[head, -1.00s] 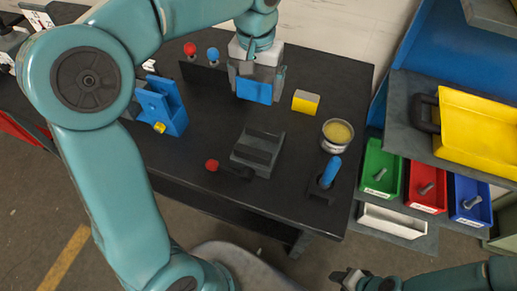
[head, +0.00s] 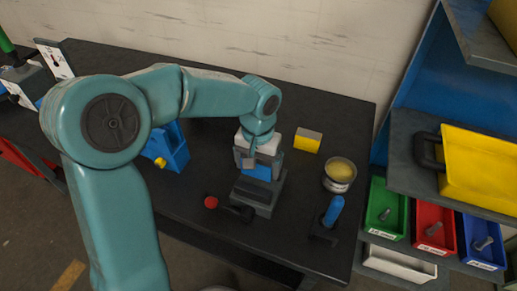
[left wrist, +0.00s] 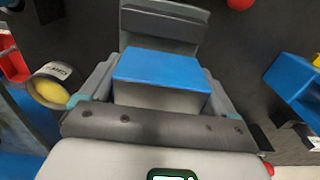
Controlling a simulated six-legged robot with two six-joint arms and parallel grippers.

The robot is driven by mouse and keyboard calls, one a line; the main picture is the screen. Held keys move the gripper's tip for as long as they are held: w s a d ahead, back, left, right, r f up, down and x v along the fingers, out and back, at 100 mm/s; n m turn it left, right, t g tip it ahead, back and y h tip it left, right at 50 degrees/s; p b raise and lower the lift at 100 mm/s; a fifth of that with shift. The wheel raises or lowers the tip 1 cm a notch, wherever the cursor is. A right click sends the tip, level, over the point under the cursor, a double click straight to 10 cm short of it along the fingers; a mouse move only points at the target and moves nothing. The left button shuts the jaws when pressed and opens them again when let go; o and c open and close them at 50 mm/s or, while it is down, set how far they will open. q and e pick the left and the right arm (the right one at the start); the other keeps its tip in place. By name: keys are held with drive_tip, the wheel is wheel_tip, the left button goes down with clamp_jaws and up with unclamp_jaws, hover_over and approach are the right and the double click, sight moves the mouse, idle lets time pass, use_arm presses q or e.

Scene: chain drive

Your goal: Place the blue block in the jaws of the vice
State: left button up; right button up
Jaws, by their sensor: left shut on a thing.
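The blue block (head: 257,173) is held between the fingers of my left gripper (head: 259,164), which is shut on it. The gripper points down over the back part of the grey vice (head: 263,207), which stands on the dark table with its red-knobbed handle (head: 211,202) to the left. In the left wrist view the block (left wrist: 162,68) shows its blue face, and the vice (left wrist: 160,22) lies just beyond it. The gripper hides part of the vice, and I cannot tell whether the block is between the jaws or above them. My right gripper is not in view.
A yellow block (head: 308,141) and a tin with yellow contents (head: 339,175) are right of the vice. A blue-handled tool (head: 333,211) stands at front right. A blue fixture (head: 170,150) is at left.

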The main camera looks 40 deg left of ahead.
sight(259, 185)
use_arm(q)
drive_tip(key=shift+d+f, duration=0.15)
drive_tip(key=shift+f, duration=0.35)
wheel_tip(259, 185, down, 4)
drive_tip(key=shift+r, duration=0.1)
drive_tip(key=shift+s, duration=0.1)
drive_tip(key=o, duration=1.8)
drive_tip(key=shift+f, duration=0.25)
drive_tip(key=shift+r, duration=0.15)
